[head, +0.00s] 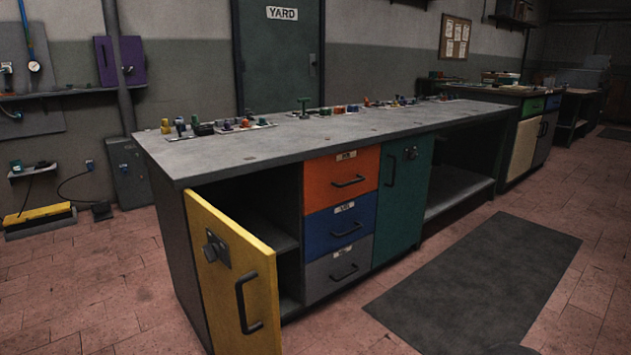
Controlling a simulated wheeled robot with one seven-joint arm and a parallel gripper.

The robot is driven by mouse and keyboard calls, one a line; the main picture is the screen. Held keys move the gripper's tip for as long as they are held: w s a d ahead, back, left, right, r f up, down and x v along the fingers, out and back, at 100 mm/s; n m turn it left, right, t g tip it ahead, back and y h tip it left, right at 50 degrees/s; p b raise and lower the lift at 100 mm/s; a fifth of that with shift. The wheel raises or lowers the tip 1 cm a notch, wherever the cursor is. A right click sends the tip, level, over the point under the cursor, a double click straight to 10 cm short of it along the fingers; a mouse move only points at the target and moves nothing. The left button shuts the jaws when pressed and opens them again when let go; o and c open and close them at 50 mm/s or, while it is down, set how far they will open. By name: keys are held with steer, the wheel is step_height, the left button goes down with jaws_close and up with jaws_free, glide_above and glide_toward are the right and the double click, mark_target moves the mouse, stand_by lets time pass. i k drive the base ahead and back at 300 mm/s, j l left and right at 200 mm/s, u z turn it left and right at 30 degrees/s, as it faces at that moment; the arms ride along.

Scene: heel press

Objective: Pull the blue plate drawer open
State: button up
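The blue drawer (325,226) is the middle one of three stacked drawers in the long workbench, seen in the head view. It has a dark bar handle (346,230) and a small pale label (344,207) above it, too small to read. Its front looks flush with the orange drawer (322,177) above and the grey drawer (322,285) below, so it appears shut. Nothing covers its front. My gripper is not in view.
A yellow cabinet door (220,290) with a dark handle stands swung open left of the drawers. A teal door (403,200) to the right is shut. A dark mat (480,285) lies on the clear tiled floor in front. Small parts sit on the benchtop (230,160).

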mark_target(329, 230)
steer(key=i+l+u, duration=0.3)
steer(key=u, duration=0.15)
steer(key=i+l+u, duration=0.2)
steer(key=l+u, duration=0.2)
steer(key=i+l+u, duration=0.15)
steer(key=l+u, duration=0.3)
